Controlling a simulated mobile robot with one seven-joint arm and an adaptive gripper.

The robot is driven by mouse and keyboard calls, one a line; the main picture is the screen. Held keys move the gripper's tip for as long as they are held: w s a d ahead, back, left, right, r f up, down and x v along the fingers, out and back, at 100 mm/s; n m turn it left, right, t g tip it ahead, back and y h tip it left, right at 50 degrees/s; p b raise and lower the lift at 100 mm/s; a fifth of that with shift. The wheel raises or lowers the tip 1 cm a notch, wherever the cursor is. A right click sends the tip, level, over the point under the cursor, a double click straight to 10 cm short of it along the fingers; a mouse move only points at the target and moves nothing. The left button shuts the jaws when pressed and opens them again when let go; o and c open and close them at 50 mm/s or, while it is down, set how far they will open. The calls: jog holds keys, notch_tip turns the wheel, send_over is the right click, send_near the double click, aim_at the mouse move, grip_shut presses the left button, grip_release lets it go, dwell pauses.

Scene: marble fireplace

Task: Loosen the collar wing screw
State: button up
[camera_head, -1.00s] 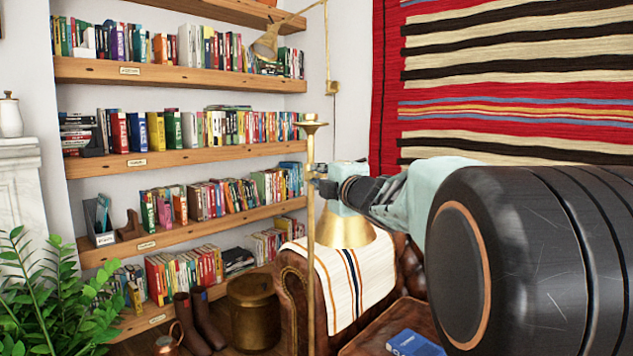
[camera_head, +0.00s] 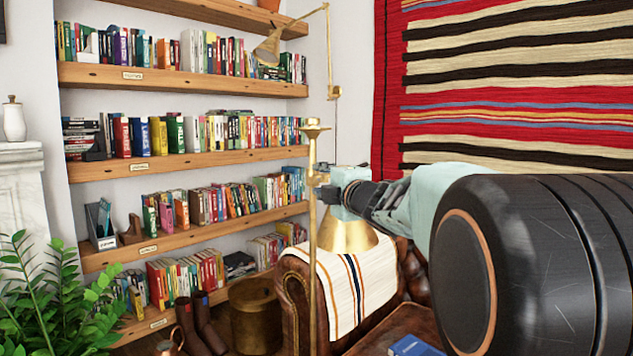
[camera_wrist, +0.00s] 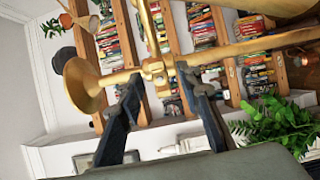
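A brass stand with an upright pole (camera_head: 313,260) and a flared top stands left of my arm in the head view. Its collar (camera_head: 321,180) is a small brass joint near the top of the pole. A brass shade (camera_head: 347,236) shows below my gripper (camera_head: 332,190). In the wrist view the pole runs sideways and the collar (camera_wrist: 154,72) lies just beyond and between my fingertips. My gripper (camera_wrist: 160,78) has its two dark fingers apart. I cannot clearly make out the wing screw or whether a finger touches it.
Bookshelves (camera_head: 180,157) fill the back wall. A leather armchair with a striped throw (camera_head: 348,285) stands behind the pole. A wall lamp (camera_head: 270,45) hangs above. A plant (camera_head: 50,300) is at the left and a red striped rug (camera_head: 515,80) hangs at the right.

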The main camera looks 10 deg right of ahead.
jog(key=s+d, duration=0.1)
jog(key=s, duration=0.6)
jog(key=shift+s, duration=0.15)
jog(key=shift+a, duration=0.1)
